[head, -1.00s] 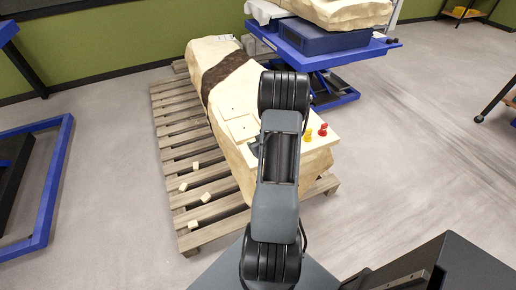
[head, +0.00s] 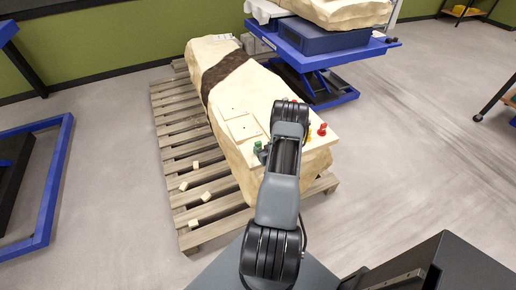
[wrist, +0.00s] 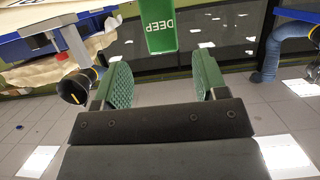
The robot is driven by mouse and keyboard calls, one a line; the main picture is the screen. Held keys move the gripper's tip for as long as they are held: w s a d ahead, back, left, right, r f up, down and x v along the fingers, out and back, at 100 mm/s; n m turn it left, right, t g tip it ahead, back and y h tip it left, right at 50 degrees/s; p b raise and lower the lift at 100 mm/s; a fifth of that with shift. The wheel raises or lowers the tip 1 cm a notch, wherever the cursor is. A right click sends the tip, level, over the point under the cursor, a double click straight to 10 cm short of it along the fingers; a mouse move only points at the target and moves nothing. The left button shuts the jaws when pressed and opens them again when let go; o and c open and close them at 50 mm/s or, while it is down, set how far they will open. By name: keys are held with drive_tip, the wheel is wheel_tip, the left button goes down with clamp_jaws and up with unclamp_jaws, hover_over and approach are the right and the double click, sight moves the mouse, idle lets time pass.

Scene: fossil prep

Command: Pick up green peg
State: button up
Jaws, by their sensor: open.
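The green peg (head: 257,146) stands on the pale fossil block near its front, left of my arm in the head view. My gripper (head: 263,155) is low beside it, partly hidden by my own arm. In the wrist view my gripper (wrist: 160,62) is open, its two green-padded fingers spread with nothing between them. A green piece marked DEEP (wrist: 163,30), which looks like the green peg, is just beyond the fingertips, roughly centred between them. I cannot tell whether any finger touches it.
A red peg (head: 322,129) and a yellow peg (head: 308,138) stand to the right of my arm. The fossil block (head: 262,90) rests on a wooden pallet (head: 176,139) with small pale pieces on its left side. A blue lift table (head: 325,62) is behind.

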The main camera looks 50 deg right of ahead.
sight(259, 145)
drive_tip(key=shift+a+p+x, duration=0.2)
drive_tip(key=shift+p+x, duration=0.45)
drive_tip(key=shift+x, duration=2.05)
drive_tip(key=c, duration=1)
